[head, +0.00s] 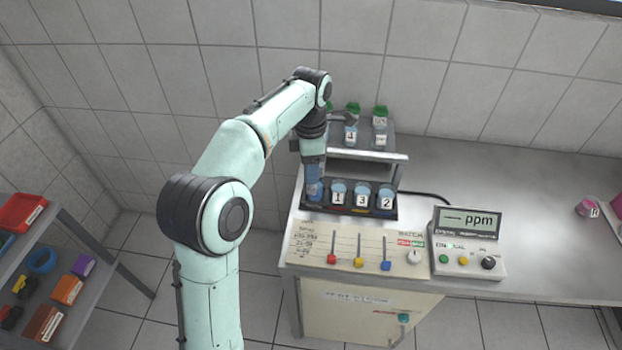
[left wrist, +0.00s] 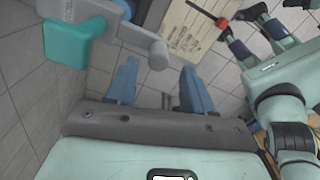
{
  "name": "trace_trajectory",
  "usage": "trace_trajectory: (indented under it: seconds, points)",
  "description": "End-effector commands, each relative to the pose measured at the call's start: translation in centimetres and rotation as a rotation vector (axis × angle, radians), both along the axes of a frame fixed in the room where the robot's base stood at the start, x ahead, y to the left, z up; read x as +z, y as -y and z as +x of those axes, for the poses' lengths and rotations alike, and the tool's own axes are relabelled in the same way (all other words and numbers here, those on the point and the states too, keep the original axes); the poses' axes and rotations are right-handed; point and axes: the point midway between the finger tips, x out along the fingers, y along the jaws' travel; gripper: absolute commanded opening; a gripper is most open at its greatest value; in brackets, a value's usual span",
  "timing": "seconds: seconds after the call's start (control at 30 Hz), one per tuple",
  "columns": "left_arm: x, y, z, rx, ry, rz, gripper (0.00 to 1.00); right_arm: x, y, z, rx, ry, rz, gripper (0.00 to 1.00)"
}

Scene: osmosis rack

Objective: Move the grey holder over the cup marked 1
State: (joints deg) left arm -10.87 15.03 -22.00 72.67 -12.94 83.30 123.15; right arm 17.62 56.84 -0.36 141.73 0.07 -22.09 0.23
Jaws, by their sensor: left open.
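The cup marked 1 (head: 338,195) stands upright in the dark rack, beside the cup marked 3 (head: 361,197) and the cup marked 2 (head: 386,199). My left gripper (head: 315,188) is low at the rack's left end, left of cup 1; its fingertips are hard to make out there. In the left wrist view its blue fingers (left wrist: 159,88) are apart with nothing between them. A grey bar with a rounded end (left wrist: 158,55), which may be the grey holder, lies just beyond the fingers, near a teal block (left wrist: 72,42). I cannot tell whether they touch.
A rail (head: 368,155) and green-capped bottles (head: 352,125) stand behind the rack. A slider panel (head: 350,250) and a ppm meter (head: 468,240) are in front. A shelf (head: 85,245) stands left. The bench's right side is mostly clear. Blue fingers (left wrist: 258,40), apparently my right gripper's, show at upper right.

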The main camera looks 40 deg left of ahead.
Motion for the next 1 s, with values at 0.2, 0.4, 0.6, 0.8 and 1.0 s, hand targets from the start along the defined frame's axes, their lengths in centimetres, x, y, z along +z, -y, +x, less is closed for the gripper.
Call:
trace_trajectory:
  seconds: [0.2, 0.4, 0.6, 0.8, 1.0]
  points:
    - [-3.2, 0.0, 0.0, 0.000, -0.001, 0.000, 0.52, -0.9, 0.0, -0.7, 0.000, -0.007, 0.000, 0.43]
    - [-4.0, 0.0, 0.1, 0.000, 0.001, 0.000, 0.52, -1.0, 0.0, -0.8, 0.001, -0.008, 0.000, 0.43]
    - [-4.0, 0.0, 0.1, 0.000, 0.001, 0.000, 0.52, -1.0, 0.0, -0.7, 0.000, -0.008, 0.000, 0.43]
    - [-4.0, 0.0, 0.1, -0.001, 0.001, 0.000, 0.00, -1.0, 0.0, -0.7, 0.001, -0.008, 0.000, 0.43]
    - [-4.0, 0.4, 0.1, -0.002, 0.002, -0.001, 0.00, -1.0, 0.0, -0.8, 0.000, -0.008, -0.001, 0.43]
